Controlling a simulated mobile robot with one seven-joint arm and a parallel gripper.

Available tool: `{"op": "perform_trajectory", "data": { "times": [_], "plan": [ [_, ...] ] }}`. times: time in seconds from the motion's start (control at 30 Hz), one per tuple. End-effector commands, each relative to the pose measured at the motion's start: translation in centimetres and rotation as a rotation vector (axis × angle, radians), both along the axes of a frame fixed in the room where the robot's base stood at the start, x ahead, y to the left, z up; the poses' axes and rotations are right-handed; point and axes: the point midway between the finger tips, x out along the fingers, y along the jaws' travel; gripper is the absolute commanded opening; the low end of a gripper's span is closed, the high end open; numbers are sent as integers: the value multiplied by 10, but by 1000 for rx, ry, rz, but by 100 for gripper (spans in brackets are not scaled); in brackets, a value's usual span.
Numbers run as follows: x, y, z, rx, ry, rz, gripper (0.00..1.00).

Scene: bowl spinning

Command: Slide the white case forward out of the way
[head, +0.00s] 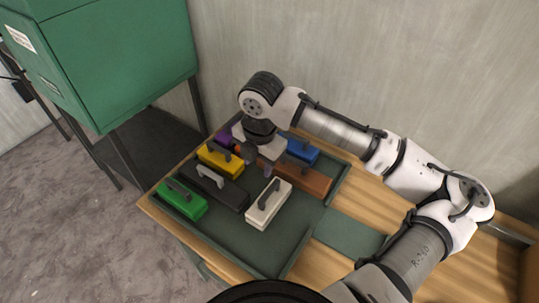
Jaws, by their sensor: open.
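The white case (268,204) with a dark handle lies on the green tray (250,245), right of the tray's middle, with its long side running from lower left to upper right. My gripper (257,168) points down over the back half of the tray, behind the white case and between the black, brown and yellow cases. It is open and holds nothing that I can see. The fingertips are small in this view, and I cannot tell whether they touch any case.
A black case (215,188), a green case (181,201), a yellow case (220,160), a brown case (308,181) and a blue case (301,151) share the tray. The tray's front part is bare. A wall stands behind the wooden table (335,262). A green cabinet (115,55) stands at left.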

Motion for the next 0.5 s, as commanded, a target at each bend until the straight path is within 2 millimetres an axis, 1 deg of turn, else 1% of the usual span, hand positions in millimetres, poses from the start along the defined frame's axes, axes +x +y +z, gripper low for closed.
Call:
{"op": "perform_trajectory", "data": {
  "times": [0.03, 0.13, 0.23, 0.37, 0.5],
  "plan": [
    [-6, -13, -5, -33, 38, 7, 44],
    [-15, -25, -12, -62, 85, 22, 44],
    [-17, -29, -18, -69, 99, 28, 44],
    [-17, -28, -30, -69, 98, 28, 44],
    [-17, -28, -50, -68, 96, 27, 44]
  ]
}}
